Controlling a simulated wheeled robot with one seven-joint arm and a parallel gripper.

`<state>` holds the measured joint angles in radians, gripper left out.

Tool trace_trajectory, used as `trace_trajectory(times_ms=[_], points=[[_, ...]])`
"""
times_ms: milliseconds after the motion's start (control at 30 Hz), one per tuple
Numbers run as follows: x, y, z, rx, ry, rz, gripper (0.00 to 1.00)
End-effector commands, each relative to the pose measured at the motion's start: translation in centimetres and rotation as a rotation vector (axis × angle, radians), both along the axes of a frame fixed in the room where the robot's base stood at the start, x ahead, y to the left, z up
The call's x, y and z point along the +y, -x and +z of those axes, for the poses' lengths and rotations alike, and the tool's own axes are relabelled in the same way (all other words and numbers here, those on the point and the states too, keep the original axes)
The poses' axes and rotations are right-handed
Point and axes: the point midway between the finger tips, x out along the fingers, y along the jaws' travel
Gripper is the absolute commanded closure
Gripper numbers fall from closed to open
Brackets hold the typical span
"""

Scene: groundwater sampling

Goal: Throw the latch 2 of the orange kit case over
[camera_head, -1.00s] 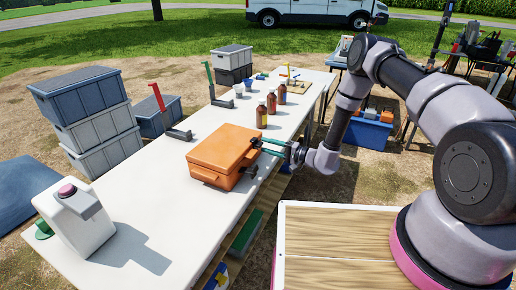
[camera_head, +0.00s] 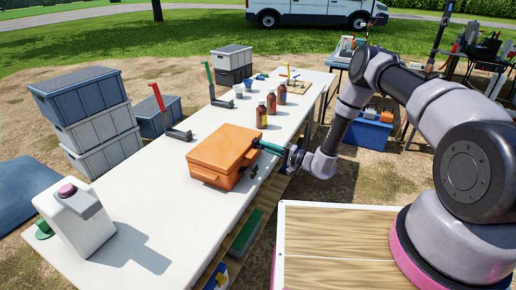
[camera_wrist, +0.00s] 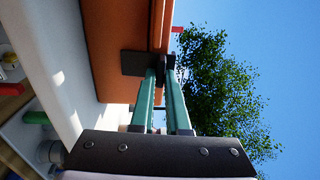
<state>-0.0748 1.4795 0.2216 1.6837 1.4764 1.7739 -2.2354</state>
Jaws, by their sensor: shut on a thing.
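The closed orange kit case (camera_head: 218,153) sits on the white table, and its orange wall fills the upper left of the wrist view (camera_wrist: 112,40). My gripper (camera_head: 259,144) reaches its right side, by the far end. In the wrist view my teal fingers (camera_wrist: 163,72) are shut on a dark latch (camera_wrist: 168,62) at the case edge, beside a dark plate (camera_wrist: 133,63). The fingers partly hide this latch. Another dark latch (camera_head: 251,171) shows on the same side, nearer the front and free of my gripper. I cannot read any latch number.
The white table (camera_head: 150,205) is clear in front of the case. Brown bottles (camera_head: 271,103) stand behind it, and red-handled (camera_head: 158,98) and green-handled (camera_head: 209,80) tools stand to the left and back. A white jug (camera_head: 75,220) stands at the front left.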

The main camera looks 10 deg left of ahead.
Motion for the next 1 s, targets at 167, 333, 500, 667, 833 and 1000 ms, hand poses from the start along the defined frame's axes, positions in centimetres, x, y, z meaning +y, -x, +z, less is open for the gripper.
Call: trace_trajectory(times_ms=[167, 333, 500, 667, 833, 1000], points=[[-1.2, 0.5, -2.0, -0.027, -0.085, -0.005, 1.0], [-1.2, 0.6, -2.1, -0.038, -0.102, -0.001, 1.0], [-1.2, 0.7, -2.1, -0.039, -0.104, 0.0, 1.0], [-1.3, 0.7, -3.5, -0.058, -0.166, -0.002, 1.0], [-1.4, 0.7, -5.1, -0.094, -0.257, -0.003, 1.0], [-1.5, 0.6, -5.5, -0.109, -0.29, -0.003, 1.0]])
